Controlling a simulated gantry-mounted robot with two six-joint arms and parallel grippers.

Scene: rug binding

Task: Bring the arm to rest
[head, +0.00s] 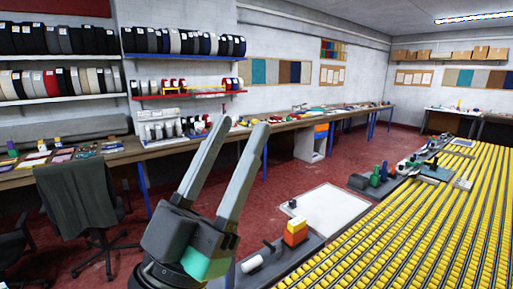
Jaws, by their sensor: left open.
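My left gripper (241,126) rises from the lower middle of the head view, with its two long grey fingers pointing up and a little to the right. The fingers stand apart with nothing between them, so it is open and empty. It appears raised, with the red floor and the back workbench behind it. My right gripper is not in view.
A yellow roller table (420,235) fills the right side. Beside it are a white panel (328,211), an orange and yellow block (295,232) and a white roll (262,257). An office chair (80,200) stands left, before a long cluttered workbench (160,150).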

